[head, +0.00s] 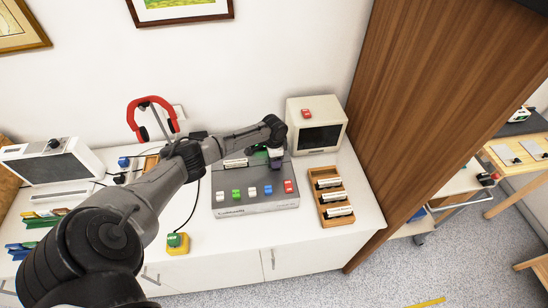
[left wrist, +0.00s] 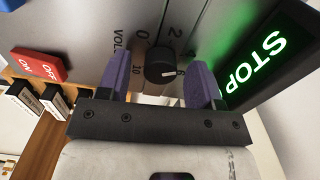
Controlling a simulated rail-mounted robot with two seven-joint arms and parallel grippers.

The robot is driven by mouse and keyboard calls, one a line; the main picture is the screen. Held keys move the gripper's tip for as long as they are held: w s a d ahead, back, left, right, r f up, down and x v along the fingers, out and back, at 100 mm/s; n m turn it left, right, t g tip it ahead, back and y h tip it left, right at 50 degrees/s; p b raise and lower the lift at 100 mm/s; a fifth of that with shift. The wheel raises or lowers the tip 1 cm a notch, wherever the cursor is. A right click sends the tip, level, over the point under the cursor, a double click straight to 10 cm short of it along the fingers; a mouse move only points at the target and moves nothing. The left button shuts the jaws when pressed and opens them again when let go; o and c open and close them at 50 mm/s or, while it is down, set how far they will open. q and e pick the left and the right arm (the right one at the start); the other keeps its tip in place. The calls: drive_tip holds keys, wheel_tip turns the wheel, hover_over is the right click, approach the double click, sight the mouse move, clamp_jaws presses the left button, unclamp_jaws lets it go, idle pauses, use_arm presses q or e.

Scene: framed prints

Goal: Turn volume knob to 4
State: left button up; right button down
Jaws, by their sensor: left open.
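The volume knob (left wrist: 160,70) is black and round with a white pointer mark on its right side in the left wrist view. Parts of its dial show around it: 0, 2, 10 and what looks like a 6 near the pointer. My left gripper (left wrist: 160,78) is open, with one purple finger on each side of the knob; I cannot tell whether they touch it. In the head view my left gripper (head: 275,158) is over the back right of the grey control box (head: 258,208) and hides the knob. My right gripper is not in view.
A lit green STOP sign (left wrist: 260,55) is close to the right finger. A red switch (left wrist: 38,67) is at the left. A cream monitor (head: 316,125) stands behind my gripper, a wooden tray (head: 348,219) to the right, and a red headset (head: 148,108) on a stand to the left.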

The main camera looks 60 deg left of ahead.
use_arm(q)
wheel_tip(320, 180, up, 14)
drive_tip(key=p, duration=0.1)
drive_tip(key=shift+p, duration=0.4)
drive_tip(key=shift+f, duration=0.1)
idle(0.4)
